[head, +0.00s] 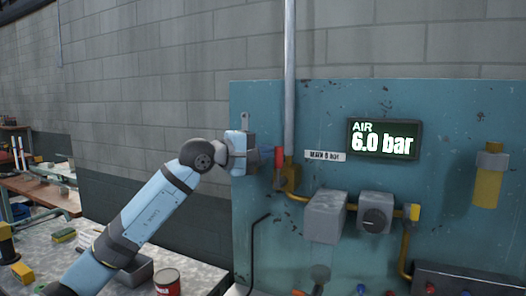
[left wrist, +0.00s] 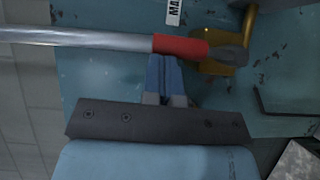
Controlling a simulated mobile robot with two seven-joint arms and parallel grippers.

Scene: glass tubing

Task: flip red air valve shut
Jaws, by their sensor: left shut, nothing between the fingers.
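The red valve handle (head: 279,160) stands upright, in line with the grey vertical pipe, at the brass valve body (head: 291,178) on the teal panel. In the left wrist view the red handle (left wrist: 181,46) lies across the top, with the brass body (left wrist: 228,60) to its right. My left gripper (head: 265,156) is shut and empty, on the left side of the handle. Its blue fingertips (left wrist: 163,60) end right beside the red handle; I cannot tell whether they touch it. My right gripper is not in view.
The air display (head: 383,139) reads 6.0 bar. The grey pipe (head: 289,75) rises above the valve. A grey box (head: 325,216), a regulator knob (head: 375,220) and yellow tubing (head: 404,255) are lower right. A red can (head: 167,282) stands on the bench at lower left.

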